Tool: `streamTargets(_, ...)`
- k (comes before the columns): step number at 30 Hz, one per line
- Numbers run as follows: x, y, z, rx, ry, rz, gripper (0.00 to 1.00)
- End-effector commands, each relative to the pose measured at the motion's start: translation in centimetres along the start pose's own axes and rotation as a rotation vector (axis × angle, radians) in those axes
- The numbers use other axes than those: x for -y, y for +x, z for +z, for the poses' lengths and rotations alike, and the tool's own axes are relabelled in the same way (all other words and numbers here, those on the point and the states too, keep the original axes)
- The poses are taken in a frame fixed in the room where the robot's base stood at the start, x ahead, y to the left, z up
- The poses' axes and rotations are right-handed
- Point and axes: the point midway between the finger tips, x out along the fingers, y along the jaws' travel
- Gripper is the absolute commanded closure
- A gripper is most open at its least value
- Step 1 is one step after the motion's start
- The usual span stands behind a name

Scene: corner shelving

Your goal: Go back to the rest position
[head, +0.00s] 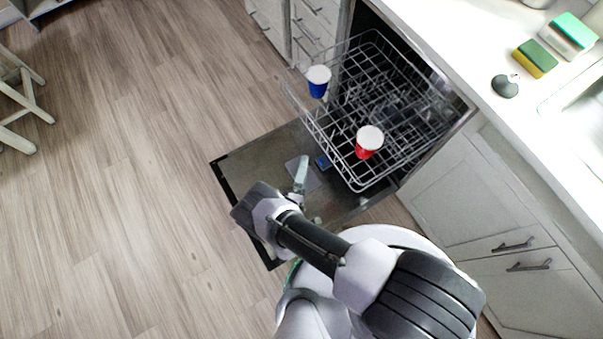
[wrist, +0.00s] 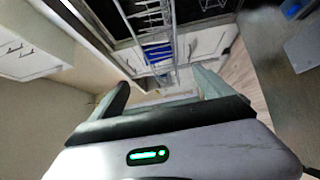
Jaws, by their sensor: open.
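My gripper (head: 300,188) is over the open dishwasher door in the head view, partly hidden behind my own arm. In the wrist view my gripper (wrist: 162,92) has its two fingers spread apart with nothing between them. A blue cup with a white top (head: 318,88) is at the left side of the pulled-out dishwasher rack (head: 352,176). A red cup with a white top (head: 366,150) is at the rack's near side. My gripper is apart from both cups. A blue shape (wrist: 158,52) shows beyond the fingers in the wrist view, too blurred to name surely.
The dishwasher door (head: 245,165) is folded down below the rack. The counter (head: 480,60) holds sponges (head: 536,57), a dark round item (head: 505,86) and a sink. Cabinets (head: 470,200) flank the dishwasher. A wooden stool (head: 18,105) is far left. The floor (head: 130,180) is clear.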

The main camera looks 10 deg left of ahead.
Motion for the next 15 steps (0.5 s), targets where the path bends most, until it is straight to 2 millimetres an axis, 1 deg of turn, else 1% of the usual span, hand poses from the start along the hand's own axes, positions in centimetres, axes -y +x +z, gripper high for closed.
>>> streamTargets(1,0.1,-1.0,-0.1,-0.006,-0.002,0.0,0.09)
streamTargets(3,0.0,-2.1,-0.1,-0.005,-0.002,0.0,0.09)
streamTargets(6,0.0,-3.0,-0.1,-0.002,0.0,0.001,0.09)
streamTargets(15,0.0,-3.2,0.0,0.001,0.0,0.001,0.09)
